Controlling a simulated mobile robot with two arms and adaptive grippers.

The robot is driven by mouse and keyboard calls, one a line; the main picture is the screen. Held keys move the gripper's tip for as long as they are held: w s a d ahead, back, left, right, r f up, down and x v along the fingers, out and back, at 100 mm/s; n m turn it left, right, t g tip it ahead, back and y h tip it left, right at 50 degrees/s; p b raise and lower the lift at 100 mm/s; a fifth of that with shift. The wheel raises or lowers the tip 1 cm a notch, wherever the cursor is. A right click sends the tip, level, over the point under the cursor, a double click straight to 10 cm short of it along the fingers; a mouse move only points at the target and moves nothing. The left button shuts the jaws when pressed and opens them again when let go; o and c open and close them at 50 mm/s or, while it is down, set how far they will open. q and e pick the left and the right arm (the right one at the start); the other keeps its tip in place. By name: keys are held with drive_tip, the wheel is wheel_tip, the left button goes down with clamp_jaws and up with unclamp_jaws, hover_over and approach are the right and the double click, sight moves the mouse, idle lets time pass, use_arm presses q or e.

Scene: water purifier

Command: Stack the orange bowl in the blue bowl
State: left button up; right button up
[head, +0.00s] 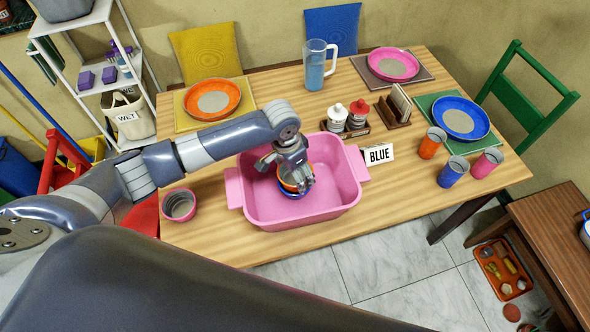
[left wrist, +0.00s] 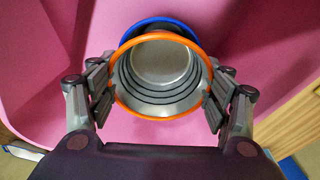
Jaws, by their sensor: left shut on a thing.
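My left gripper (head: 290,172) is inside the pink basin (head: 312,212) on the table. It is shut on the orange bowl, which shows in the left wrist view (left wrist: 118,98) between the two fingers, grey inside with dark rings. The blue bowl (head: 292,194) is in the basin below the orange bowl; in the left wrist view its blue rim (left wrist: 150,22) shows behind the orange rim. The orange bowl (head: 287,186) is mostly covered by the gripper in the head view. I cannot tell whether it rests in the blue bowl. My right gripper is not in view.
A pink bowl (head: 179,205) stands left of the basin. A card reading BLUE (head: 379,154), a shaker rack and a napkin holder are behind it to the right. Orange (head: 431,144), blue and pink cups stand at right. Plates and a pitcher (head: 315,68) are at the back.

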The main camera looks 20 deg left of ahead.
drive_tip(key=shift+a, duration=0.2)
use_arm(q)
drive_tip(key=shift+f, duration=0.6)
drive_tip(key=o, duration=1)
drive_tip(key=shift+o, duration=0.2)
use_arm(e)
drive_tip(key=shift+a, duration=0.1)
use_arm(q)
drive_tip(key=shift+r, duration=0.35)
wheel_tip(320, 180, up, 12)
drive_tip(key=s+a, duration=0.1)
drive_tip(key=shift+s+r+b, duration=0.25)
drive_tip(key=shift+b, duration=0.2)
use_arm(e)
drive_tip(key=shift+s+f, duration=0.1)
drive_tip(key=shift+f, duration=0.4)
